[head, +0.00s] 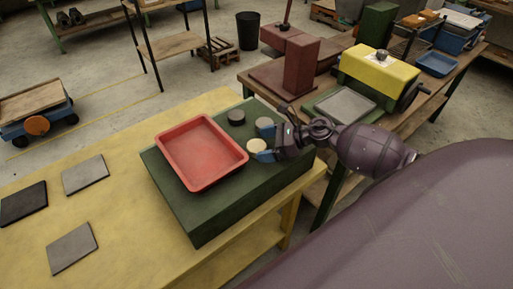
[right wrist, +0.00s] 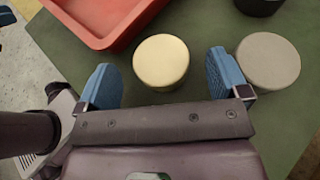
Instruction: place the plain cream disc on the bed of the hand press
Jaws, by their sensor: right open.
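The plain cream disc (head: 257,145) lies on the dark green block on the table. It also shows in the right wrist view (right wrist: 161,61). My right gripper (head: 265,142) is open, with its blue fingers (right wrist: 161,78) on either side of the near part of the disc and gaps on both sides. The dark red hand press (head: 300,66) stands on the bench at the back, with a flat bed (head: 268,77) at the left of its column. The bed looks bare. My left gripper is not in view.
A grey disc (right wrist: 269,61) sits close beside one finger. A darker disc (head: 236,116) stands farther back. A red tray (head: 243,157) lies on the green block (head: 208,229), left of the cream disc. A yellow machine (head: 378,70) stands right of the press.

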